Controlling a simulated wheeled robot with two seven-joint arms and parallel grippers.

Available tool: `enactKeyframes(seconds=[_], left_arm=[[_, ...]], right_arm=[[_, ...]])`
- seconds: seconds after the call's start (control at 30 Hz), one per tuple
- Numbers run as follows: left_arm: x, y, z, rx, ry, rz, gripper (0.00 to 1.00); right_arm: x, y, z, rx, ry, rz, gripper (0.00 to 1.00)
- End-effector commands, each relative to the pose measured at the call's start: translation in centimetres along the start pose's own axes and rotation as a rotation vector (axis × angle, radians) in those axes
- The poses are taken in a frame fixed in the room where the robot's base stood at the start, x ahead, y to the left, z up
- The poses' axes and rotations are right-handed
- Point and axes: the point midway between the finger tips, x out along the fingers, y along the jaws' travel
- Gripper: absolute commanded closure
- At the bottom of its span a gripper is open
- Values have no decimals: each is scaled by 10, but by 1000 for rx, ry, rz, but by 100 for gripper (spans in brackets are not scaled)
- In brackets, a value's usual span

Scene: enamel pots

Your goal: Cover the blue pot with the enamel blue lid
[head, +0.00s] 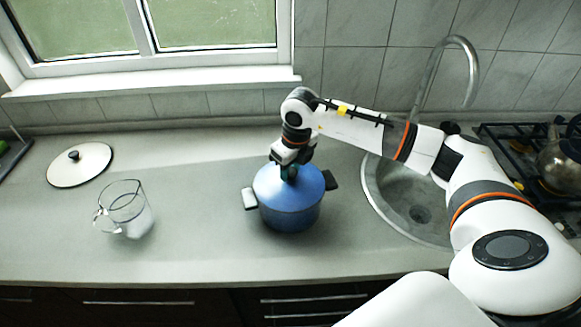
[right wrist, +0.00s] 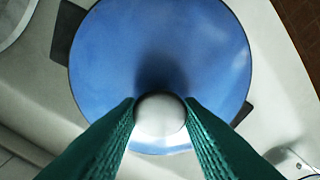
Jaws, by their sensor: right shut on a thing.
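The blue pot (head: 290,220) stands upright on the counter, its two dark handles sticking out at the sides. The enamel blue lid (head: 308,187) lies over the pot's mouth and looks level and roughly centred. I cannot tell whether its rim is fully seated all round. My right gripper (head: 289,174) points down from above and is shut on the lid's knob. In the right wrist view the pale round knob (right wrist: 160,117) sits between the green fingers, with the blue lid (right wrist: 205,55) behind it. The pot's inside is hidden. My left gripper is not in view.
A pale lid with a black knob (head: 80,165) lies on the counter at the left. A glass jug (head: 127,210) stands left of the pot. The sink (head: 415,200) with a tall tap is to the right, then a stove with a kettle (head: 562,168).

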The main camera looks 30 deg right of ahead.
Motion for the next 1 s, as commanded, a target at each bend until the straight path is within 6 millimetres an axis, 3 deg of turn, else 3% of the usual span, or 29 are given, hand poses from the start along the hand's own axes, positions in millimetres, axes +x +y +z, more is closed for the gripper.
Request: enactKeyframes(seconds=[0.13, 0.17, 0.3, 0.67, 0.77, 1.0], left_arm=[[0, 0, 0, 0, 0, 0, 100], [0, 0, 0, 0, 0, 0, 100], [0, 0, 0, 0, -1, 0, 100], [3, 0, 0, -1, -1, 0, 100], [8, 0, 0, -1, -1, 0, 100], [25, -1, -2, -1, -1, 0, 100]], right_arm=[[-1, 0, 0, 0, 2, 0, 89], [-1, 0, 0, 0, 2, 0, 64], [-1, 0, 0, 0, 1, 0, 42], [-4, 0, 0, 0, 2, 0, 42], [-16, 0, -1, -1, 4, 1, 42], [-66, 0, -1, 0, 7, 1, 42]])
